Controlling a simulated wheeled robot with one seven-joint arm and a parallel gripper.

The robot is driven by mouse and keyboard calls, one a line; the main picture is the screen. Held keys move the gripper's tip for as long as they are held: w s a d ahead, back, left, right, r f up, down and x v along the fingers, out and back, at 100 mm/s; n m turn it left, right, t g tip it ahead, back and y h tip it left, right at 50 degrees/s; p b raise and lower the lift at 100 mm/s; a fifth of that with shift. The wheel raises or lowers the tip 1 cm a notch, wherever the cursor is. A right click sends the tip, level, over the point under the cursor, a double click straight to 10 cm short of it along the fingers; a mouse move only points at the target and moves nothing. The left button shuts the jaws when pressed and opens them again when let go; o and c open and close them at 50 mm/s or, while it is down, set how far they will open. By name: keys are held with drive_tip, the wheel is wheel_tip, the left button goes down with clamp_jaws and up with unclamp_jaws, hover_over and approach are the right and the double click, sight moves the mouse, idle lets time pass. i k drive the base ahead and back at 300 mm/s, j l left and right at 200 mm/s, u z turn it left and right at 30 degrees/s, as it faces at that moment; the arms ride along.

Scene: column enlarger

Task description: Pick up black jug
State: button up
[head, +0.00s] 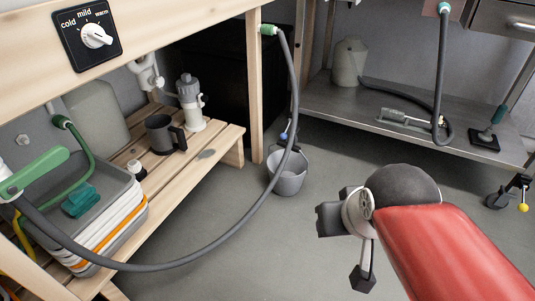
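The black jug (165,136), a dark grey-black mug-like vessel with a handle on its right side, stands upright on the slatted wooden lower shelf (225,134) at the left. My gripper (345,248) is at the end of my red arm in the lower right. Its dark fingers look spread apart, with nothing between them. It is well to the right of the jug and apart from it, over the floor.
A grey hose (225,243) loops in front of the shelf. A grey bucket (288,180) stands on the floor.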

sight(166, 139)
drive_tip(key=i+j, duration=0.35)
drive_tip(key=i, duration=0.15)
drive_tip(key=i+j+u, duration=0.15)
drive_tip(key=u, duration=0.25)
drive_tip(key=i+u, duration=0.2)
drive_tip(key=u, duration=0.2)
drive_tip(key=i+u, duration=0.15)
drive_tip(key=u, duration=0.25)
drive_tip(key=i+j+u, duration=0.15)
drive_tip(key=i+j, duration=0.25)
